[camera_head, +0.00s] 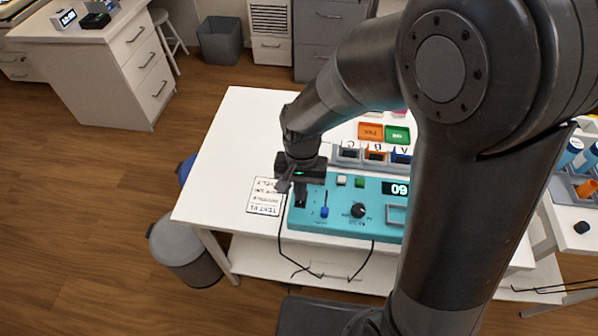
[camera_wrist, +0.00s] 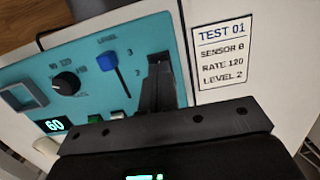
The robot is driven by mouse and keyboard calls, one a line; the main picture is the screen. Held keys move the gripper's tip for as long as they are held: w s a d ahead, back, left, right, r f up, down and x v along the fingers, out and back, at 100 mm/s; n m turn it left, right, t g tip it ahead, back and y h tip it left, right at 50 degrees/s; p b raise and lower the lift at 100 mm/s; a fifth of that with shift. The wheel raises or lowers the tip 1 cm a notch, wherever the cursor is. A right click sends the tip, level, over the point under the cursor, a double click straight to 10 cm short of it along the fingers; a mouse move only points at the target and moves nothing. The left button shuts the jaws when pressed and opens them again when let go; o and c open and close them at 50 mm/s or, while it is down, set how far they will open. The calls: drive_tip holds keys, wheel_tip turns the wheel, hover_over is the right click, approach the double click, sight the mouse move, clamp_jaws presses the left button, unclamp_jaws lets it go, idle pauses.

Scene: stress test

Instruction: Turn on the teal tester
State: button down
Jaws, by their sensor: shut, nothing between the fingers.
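The teal tester (camera_head: 340,229) lies on the white table, and its face fills the left of the wrist view (camera_wrist: 150,35). Its display (camera_wrist: 54,125) is lit and reads 60. It has a black knob (camera_wrist: 66,85), a blue level slider (camera_wrist: 107,61), a green button (camera_head: 359,182) and a pale button (camera_head: 341,180). My gripper (camera_head: 301,200) is shut and empty, fingers pointing down over the tester's end beside the card. The fingers also show in the wrist view (camera_wrist: 159,88) and hide part of the panel; contact cannot be told.
A card (camera_wrist: 222,55) reads TEST 01, sensor B, rate 120, level 2. Dark cables (camera_head: 290,258) hang over the front edge. The table's left part is clear.

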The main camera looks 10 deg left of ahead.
wheel_tip(320, 180, up, 13)
drive_tip(key=s, duration=0.2)
drive_tip(key=shift+f, duration=0.2)
